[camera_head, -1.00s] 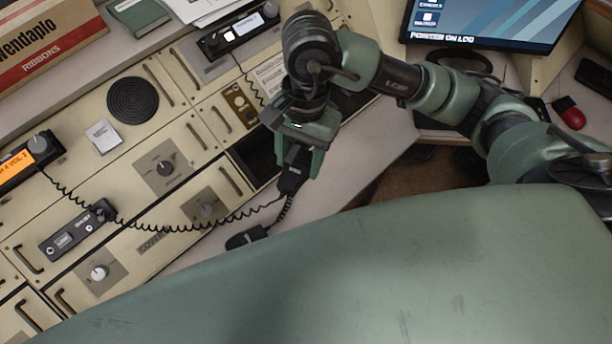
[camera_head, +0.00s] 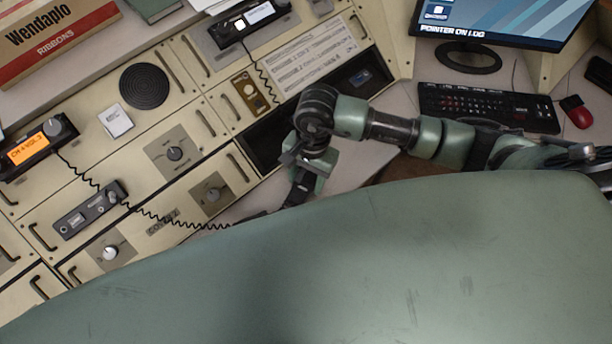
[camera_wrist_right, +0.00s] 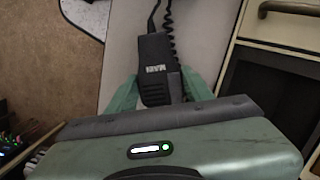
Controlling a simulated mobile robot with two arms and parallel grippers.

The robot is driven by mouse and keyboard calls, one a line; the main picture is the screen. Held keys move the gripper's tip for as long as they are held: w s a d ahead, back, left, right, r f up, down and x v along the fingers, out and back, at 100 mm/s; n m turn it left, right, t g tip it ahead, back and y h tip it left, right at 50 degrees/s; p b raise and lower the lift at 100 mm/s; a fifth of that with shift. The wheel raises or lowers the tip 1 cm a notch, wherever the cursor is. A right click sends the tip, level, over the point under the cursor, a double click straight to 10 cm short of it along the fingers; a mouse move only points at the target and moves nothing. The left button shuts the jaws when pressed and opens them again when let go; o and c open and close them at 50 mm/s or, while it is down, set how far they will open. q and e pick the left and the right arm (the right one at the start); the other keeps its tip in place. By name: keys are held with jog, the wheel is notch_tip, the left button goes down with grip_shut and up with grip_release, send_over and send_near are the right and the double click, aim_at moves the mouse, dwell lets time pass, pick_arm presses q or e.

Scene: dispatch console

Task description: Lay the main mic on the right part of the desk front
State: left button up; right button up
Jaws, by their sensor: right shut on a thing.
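The main mic (camera_wrist_right: 157,70) is black with a white label and a coiled cord. My right gripper (camera_wrist_right: 160,76) is shut on it, one green finger on each side. In the head view my right gripper (camera_head: 302,186) points down over the front edge of the console, and the dark mic is mostly hidden there. The pale desk front (camera_head: 350,160) runs beside the gripper; in the wrist view it lies behind the mic (camera_wrist_right: 205,35). Whether the mic touches it I cannot tell. My left gripper is not in view.
A coiled cord (camera_head: 160,215) runs along the drawers from the left radio (camera_head: 38,148). Another radio (camera_head: 248,22) stands at the top. A keyboard (camera_head: 488,105), red mouse (camera_head: 576,112) and monitor (camera_head: 500,18) are on the right. My green body hides the lower picture.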

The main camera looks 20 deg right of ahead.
aim_at(309, 174)
jog(key=shift+f, duration=0.15)
jog(key=o, duration=1.5)
jog(key=shift+r, duration=0.2)
jog(key=shift+r, duration=0.2)
jog(key=shift+w+d+r+b, duration=0.25)
jog(key=shift+r+b, duration=0.15)
jog(key=shift+r, duration=1.5)
jog(key=shift+w+d+r+b, duration=0.3)
jog(key=shift+r+b, duration=0.1)
jog(key=shift+r, duration=1.55)
jog(key=shift+w+d+r+b, duration=0.25)
jog(key=shift+r+b, duration=0.15)
jog(key=shift+r, duration=1.5)
